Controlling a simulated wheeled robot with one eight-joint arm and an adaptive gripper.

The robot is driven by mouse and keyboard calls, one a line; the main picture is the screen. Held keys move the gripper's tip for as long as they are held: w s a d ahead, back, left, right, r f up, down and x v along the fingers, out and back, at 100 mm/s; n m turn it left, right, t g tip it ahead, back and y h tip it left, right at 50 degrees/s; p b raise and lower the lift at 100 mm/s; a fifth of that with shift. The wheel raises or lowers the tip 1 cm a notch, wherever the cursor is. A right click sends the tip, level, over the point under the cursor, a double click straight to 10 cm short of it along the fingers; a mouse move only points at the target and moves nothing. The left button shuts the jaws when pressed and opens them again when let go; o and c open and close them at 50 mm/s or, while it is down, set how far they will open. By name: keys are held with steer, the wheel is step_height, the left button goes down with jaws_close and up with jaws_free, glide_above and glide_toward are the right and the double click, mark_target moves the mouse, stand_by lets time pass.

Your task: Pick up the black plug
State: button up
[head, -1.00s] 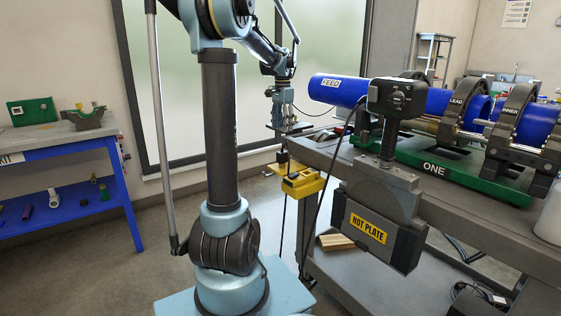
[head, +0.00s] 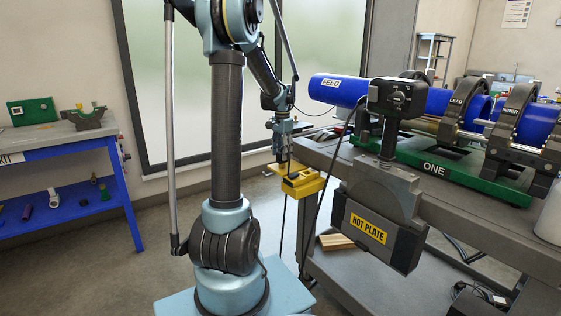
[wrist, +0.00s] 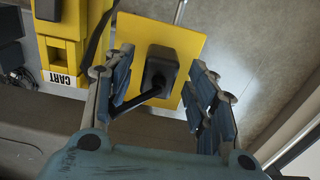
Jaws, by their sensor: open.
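The black plug (wrist: 160,70) sits on a yellow plate in the wrist view, with its black cord running down and left from it. My gripper (wrist: 163,82) is open, with one finger on each side of the plug and a gap to both. In the head view my gripper (head: 282,152) points down over the yellow holder (head: 303,184) at the cart's left corner. The plug is mostly hidden by the fingers there.
A yellow block marked CART (wrist: 62,55) stands left of the plate. The hot plate (head: 368,228) hangs on the cart's near side. Dark cables hang below the holder. A blue workbench (head: 70,140) stands far left, with open floor between.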

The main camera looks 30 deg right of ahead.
steer(key=shift+f, duration=0.75)
steer(key=shift+c, duration=0.3)
steer(key=c, duration=1.1)
steer(key=shift+r, duration=0.1)
